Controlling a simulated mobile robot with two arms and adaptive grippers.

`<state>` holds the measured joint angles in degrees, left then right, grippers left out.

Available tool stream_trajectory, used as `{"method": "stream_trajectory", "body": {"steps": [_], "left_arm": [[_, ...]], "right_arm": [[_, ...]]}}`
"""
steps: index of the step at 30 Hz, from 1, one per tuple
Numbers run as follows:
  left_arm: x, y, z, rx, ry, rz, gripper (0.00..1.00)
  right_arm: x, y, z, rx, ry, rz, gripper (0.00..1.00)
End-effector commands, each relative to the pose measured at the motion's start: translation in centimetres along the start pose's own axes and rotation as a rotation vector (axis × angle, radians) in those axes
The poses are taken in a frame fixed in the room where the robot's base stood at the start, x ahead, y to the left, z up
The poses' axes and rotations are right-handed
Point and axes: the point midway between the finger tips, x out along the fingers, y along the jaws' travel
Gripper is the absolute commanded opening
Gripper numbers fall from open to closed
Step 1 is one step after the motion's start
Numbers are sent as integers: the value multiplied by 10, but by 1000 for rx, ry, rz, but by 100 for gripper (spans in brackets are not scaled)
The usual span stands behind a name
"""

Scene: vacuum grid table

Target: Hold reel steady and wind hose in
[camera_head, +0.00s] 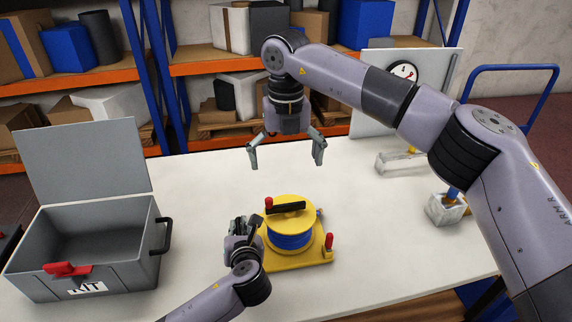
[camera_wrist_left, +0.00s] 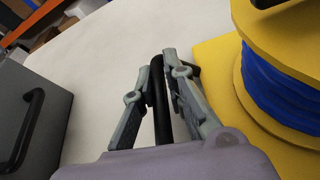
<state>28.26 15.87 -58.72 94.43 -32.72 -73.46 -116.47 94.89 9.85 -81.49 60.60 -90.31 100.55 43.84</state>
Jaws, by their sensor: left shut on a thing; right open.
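The yellow reel (camera_head: 293,218) with blue hose (camera_head: 291,240) wound on it sits on a yellow base plate (camera_head: 312,258) on the table. A black crank bar (camera_head: 287,208) with a red knob (camera_head: 268,203) lies across its top. My left gripper (camera_head: 246,226) is at the reel's left side, shut on a black bar (camera_wrist_left: 159,103), which stands beside the yellow base in the left wrist view. The reel (camera_wrist_left: 285,45) is at the right there. My right gripper (camera_head: 286,164) is open and empty, pointing down above and behind the reel.
A grey open-lidded box (camera_head: 85,245) marked KIT stands at the left, with a red latch. At the right are a white block (camera_head: 445,208) with a blue part, a pale bracket (camera_head: 400,162) and a panel with a gauge (camera_head: 403,72). The table (camera_head: 195,200) is clear between box and reel.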

Motion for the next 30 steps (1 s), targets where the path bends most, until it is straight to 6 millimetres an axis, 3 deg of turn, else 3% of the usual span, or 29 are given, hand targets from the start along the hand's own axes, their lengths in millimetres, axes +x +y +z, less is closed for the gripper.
{"method": "stream_trajectory", "body": {"steps": [5,6,16,25,30], "left_arm": [[0,-1,-3,2,6,-2,0],[0,-1,-3,2,6,-2,13],[0,-1,-1,1,2,-1,35],[-1,-1,0,0,1,-1,35],[-16,-1,0,0,0,-4,35]], "right_arm": [[0,0,0,0,0,0,100],[0,0,0,0,0,0,100],[1,0,0,0,0,0,100],[0,0,0,0,0,0,100],[0,0,0,0,0,0,100]]}}
